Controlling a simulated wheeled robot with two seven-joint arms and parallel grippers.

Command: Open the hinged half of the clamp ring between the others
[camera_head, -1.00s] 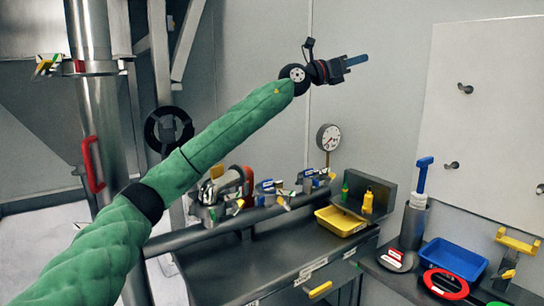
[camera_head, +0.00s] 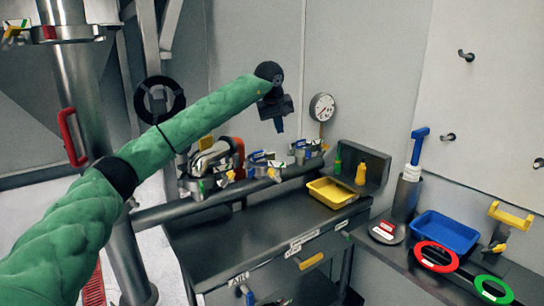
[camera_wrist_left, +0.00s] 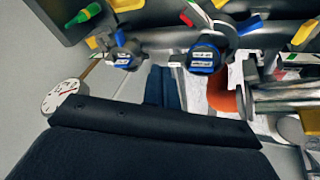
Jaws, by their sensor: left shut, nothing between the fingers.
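Several clamp rings sit in a row along the pipe behind the grey bench. The middle one (camera_head: 262,166), with blue parts, also shows in the left wrist view (camera_wrist_left: 205,55). The left one (camera_head: 197,184) has green and yellow parts, and the right one (camera_head: 304,151) is blue and yellow; the right one also shows in the wrist view (camera_wrist_left: 122,52). I cannot tell whether the middle ring's hinged half is open. My left gripper (camera_head: 279,126) points down, above and beyond the row in the picture. Its blue fingers (camera_wrist_left: 163,88) are together, empty, and apart from the rings.
A dial gauge (camera_head: 322,107) stands behind the right ring. An orange-red curved part (camera_head: 238,155) rises by the left ring. A yellow tray (camera_head: 332,192) is on the bench; a blue tray (camera_head: 445,232) and red ring (camera_head: 437,257) lie on the right counter.

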